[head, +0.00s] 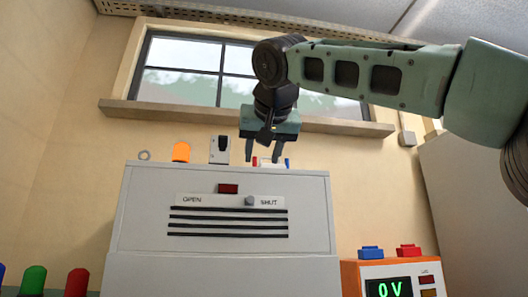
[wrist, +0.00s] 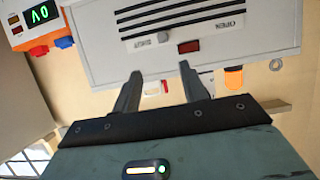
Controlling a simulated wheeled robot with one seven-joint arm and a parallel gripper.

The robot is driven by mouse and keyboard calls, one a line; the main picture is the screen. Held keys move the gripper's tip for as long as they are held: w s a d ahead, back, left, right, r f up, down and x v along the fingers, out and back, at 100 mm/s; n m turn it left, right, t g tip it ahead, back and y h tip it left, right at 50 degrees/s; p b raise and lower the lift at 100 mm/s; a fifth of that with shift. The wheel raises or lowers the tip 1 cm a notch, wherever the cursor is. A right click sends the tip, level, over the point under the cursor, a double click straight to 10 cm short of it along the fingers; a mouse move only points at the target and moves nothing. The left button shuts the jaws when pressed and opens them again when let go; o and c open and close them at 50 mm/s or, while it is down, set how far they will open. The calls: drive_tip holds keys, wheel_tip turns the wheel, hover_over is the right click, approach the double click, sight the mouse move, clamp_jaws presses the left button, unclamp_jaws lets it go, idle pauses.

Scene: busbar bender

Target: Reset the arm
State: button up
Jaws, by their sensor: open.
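My gripper (head: 263,158) hangs fingers-down over the top of the grey cabinet (head: 150,215), in front of the window. In the wrist view its two fingers (wrist: 161,70) are apart, with the cabinet front beyond them. A small white and red piece (head: 266,162) at the cabinet's top edge shows between the fingers; its distance from them cannot be told, and the fingers are not closed on it. The cabinet front has OPEN and SHUT labels, a grey knob (head: 249,200) beside SHUT, and a dark red indicator (head: 228,188).
Along the cabinet's top edge show a ring (head: 144,155), an orange cap (head: 181,151) and a white switch-like part (head: 219,149). An orange meter box (head: 352,278) reading 0 V stands at right. Several coloured caps show at lower left. The window sill (head: 170,112) is behind.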

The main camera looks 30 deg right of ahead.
drive_tip(key=shift+s+a+r, duration=0.2)
drive_tip(key=shift+s+r, duration=0.1)
drive_tip(key=shift+s, duration=0.35)
drive_tip(key=s+a+f+n+g+y, duration=0.1)
drive_tip(key=a+f+n+g+y, duration=0.3)
drive_tip(key=f, duration=0.7)
drive_tip(key=s+a+f+n+h, duration=0.1)
drive_tip(key=a+f+n, duration=0.1)
drive_tip(key=a+f, duration=0.65)
drive_tip(key=s+a+f+n+g+y, duration=0.1)
drive_tip(key=a+f+n+g+y, duration=0.15)
drive_tip(key=f, duration=1.15)
drive_tip(key=s+d+f+n+g, duration=0.1)
drive_tip(key=s+d+f+g, duration=0.1)
drive_tip(key=s+f, duration=0.8)
drive_tip(key=s+d+f+n+g, duration=0.2)
drive_tip(key=s+f+g, duration=0.2)
drive_tip(key=s+f, duration=0.6)
wheel_tip(320, 180, down, 5)
drive_tip(key=shift+r+h, duration=0.1)
drive_tip(key=shift+h, duration=0.25)
drive_tip(key=shift+w, duration=0.1)
